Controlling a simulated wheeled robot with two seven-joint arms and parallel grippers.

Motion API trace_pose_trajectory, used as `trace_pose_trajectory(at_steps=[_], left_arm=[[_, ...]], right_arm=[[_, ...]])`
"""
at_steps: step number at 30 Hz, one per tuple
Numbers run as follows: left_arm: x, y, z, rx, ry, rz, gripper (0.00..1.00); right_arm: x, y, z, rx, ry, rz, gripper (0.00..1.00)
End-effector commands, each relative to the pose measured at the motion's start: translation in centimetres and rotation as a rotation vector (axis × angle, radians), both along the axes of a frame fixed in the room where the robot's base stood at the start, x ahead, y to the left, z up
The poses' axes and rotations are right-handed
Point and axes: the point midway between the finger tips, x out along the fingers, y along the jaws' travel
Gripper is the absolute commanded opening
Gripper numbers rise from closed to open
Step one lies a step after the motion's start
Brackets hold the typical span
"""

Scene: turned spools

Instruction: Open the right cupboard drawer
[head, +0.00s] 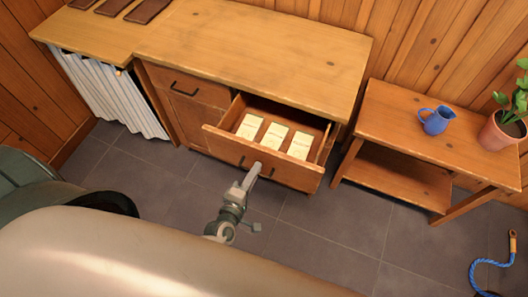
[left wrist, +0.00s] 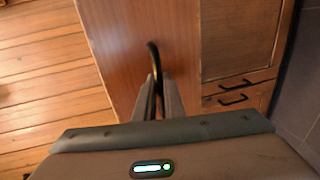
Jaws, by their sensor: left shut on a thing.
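The right cupboard drawer (head: 215,138) is pulled well out of the wooden cupboard (head: 250,50), and its inside shows. Three cream packets (head: 273,136) lie in it in a row. My left gripper (head: 253,172) is at the drawer's front, shut on its black handle (head: 242,161). In the left wrist view the fingers (left wrist: 158,82) close around the dark handle (left wrist: 153,55), in front of the drawer's plain wooden face (left wrist: 125,50). The middle of the handle is hidden by the fingers. My right gripper is in neither view.
The closed left drawer (head: 190,85) is above a cupboard door. To the right stands a low wooden table (head: 385,115) with a blue jug (head: 436,120) and a potted plant (head: 500,130). A blue rope (head: 476,272) lies on the tiled floor. The floor before the drawer is clear.

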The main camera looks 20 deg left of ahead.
Motion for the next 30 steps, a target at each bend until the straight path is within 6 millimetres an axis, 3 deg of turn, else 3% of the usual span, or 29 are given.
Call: trace_pose_trajectory(at_steps=[1,6,12,26,27,30], left_arm=[[-1.5,0.0,-0.2,0.001,0.005,-0.002,0.0],[-5.0,0.2,-0.1,0.001,0.003,-0.001,0.0],[-7.3,0.2,-0.1,0.001,0.002,-0.001,0.0],[-7.9,0.2,0.0,0.001,0.001,-0.001,0.0],[-7.9,0.2,0.0,0.001,0.001,-0.001,0.14],[-7.9,0.2,0.0,0.001,0.0,-0.001,0.17]], right_arm=[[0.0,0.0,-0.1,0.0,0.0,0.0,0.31],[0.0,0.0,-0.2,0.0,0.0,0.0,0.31],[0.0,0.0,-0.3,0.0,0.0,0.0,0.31],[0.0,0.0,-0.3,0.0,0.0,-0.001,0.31],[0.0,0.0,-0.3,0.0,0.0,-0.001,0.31],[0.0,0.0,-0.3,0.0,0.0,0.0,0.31]])
